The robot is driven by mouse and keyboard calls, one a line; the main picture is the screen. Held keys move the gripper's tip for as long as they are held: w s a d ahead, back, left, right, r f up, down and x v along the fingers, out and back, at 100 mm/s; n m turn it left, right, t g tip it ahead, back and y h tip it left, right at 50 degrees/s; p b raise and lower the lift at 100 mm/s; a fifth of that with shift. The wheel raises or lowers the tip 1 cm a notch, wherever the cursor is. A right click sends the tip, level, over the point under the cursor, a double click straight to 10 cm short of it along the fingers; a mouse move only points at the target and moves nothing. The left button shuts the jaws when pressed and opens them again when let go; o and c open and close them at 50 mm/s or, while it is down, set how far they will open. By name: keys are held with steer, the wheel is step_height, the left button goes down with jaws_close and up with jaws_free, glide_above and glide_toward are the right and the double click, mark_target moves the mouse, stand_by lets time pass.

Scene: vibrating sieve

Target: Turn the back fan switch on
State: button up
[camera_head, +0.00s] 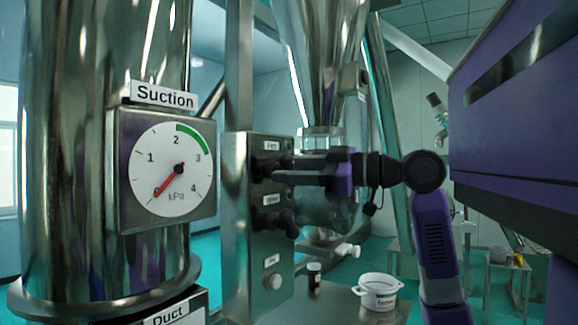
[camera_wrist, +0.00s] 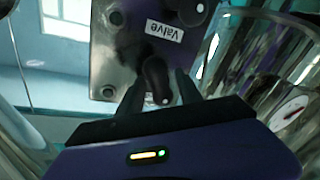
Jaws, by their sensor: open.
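A grey metal control panel (camera_head: 257,240) stands left of my gripper. It carries an upper dark knob (camera_head: 262,165), a lower dark knob (camera_head: 268,221) and a pale round button (camera_head: 273,281). The small labels are hard to read in the head view; which knob is the back fan switch cannot be told for sure. My gripper (camera_head: 282,177) points left, its fingers level with the upper knob. In the wrist view a dark knob (camera_wrist: 156,76) lies between the open fingers, with no clear contact. A label reading "Valve" (camera_wrist: 165,31) and another knob (camera_wrist: 187,10) lie beyond it.
A steel column with a suction gauge (camera_head: 170,170) stands left of the panel, its needle near zero. A glass and steel hopper (camera_head: 322,60) is close behind my gripper. A white pot (camera_head: 378,291) and a small brown bottle (camera_head: 314,277) stand below.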

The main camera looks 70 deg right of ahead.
steer(key=shift+w, duration=0.2)
jaws_close()
stand_by(0.3)
steer(key=m+t, duration=0.1)
steer(key=m, duration=0.4)
steer(key=shift+m, duration=0.4)
steer(key=m+h+p, duration=0.1)
steer(key=m, duration=0.2)
steer(key=shift+d+m+t, duration=0.1)
steer(key=shift+m+t, duration=0.3)
steer(key=shift+s+m+h+p, duration=0.1)
steer(key=shift+m+h+p, duration=0.45)
steer(key=shift+m, duration=1.15)
